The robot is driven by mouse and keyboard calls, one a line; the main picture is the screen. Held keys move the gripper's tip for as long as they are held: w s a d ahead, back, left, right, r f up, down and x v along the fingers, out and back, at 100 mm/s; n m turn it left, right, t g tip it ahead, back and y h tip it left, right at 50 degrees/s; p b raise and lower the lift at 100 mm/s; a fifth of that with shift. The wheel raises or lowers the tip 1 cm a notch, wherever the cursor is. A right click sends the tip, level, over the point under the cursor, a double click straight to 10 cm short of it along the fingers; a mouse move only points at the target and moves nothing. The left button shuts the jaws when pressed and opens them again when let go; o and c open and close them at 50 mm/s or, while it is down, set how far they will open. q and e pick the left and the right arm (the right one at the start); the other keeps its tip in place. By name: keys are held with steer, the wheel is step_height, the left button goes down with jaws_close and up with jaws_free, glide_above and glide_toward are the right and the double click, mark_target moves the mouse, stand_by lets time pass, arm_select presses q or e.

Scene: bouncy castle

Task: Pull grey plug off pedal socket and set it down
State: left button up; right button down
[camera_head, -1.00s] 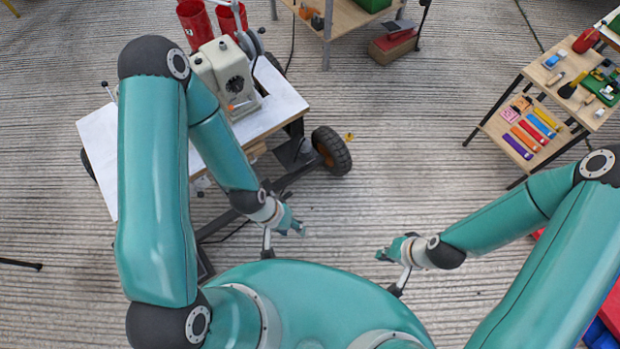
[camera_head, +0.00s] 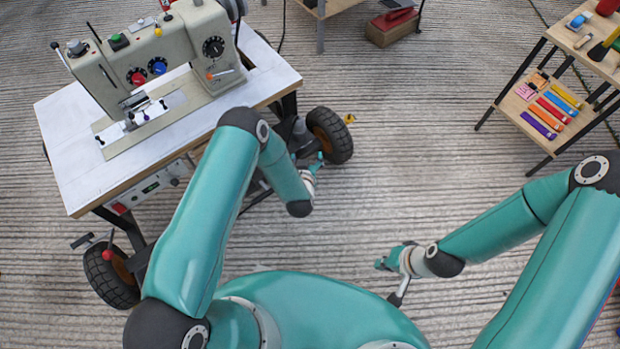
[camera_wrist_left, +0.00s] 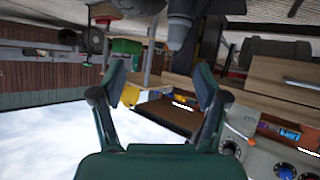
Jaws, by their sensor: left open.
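A beige sewing machine (camera_head: 185,60) stands on a white-topped wheeled table (camera_head: 72,160). A control panel (camera_head: 150,188) with small knobs hangs under the table's front edge. I cannot make out the grey plug or the pedal socket for certain. My left gripper (camera_head: 317,164) is right of the table, near its right wheel, and apart from the panel. In the left wrist view its two fingers (camera_wrist_left: 165,92) are spread with nothing between them. My right gripper (camera_head: 382,263) hangs over bare floor in front of my base; its finger gap is too small to judge.
Black wheels (camera_head: 330,135) stick out at the table's right and at its near left (camera_head: 108,275). A wooden shelf (camera_head: 545,110) with coloured strips stands at the right. A red and brown box (camera_head: 392,28) lies at the back. The floor between is clear.

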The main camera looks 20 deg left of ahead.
mark_target(300, 127)
arm_select(q)
step_height(300, 127, down, 7)
steer(key=w+n+t+y+b, duration=0.1)
steer(key=w+t+y+b, duration=0.1)
steer(key=t+y+b, duration=0.35)
steer(key=shift+g, duration=0.55)
steer(key=b+x, duration=0.4)
steer(key=x, duration=0.4)
steer(key=b+x, duration=0.4)
steer(key=x, duration=0.4)
steer(key=shift+w+a+f+b, duration=0.25)
steer(key=shift+w+a+b, duration=0.05)
steer(key=shift+a, duration=0.05)
steer(key=shift+w+r, duration=0.1)
steer(key=shift+w, duration=0.05)
arm_select(e)
step_height(300, 127, down, 17)
arm_select(q)
steer(key=c, duration=1.3)
steer(key=shift+r, duration=0.2)
steer(key=shift+c, duration=0.2)
arm_select(e)
steer(key=shift+r, duration=0.2)
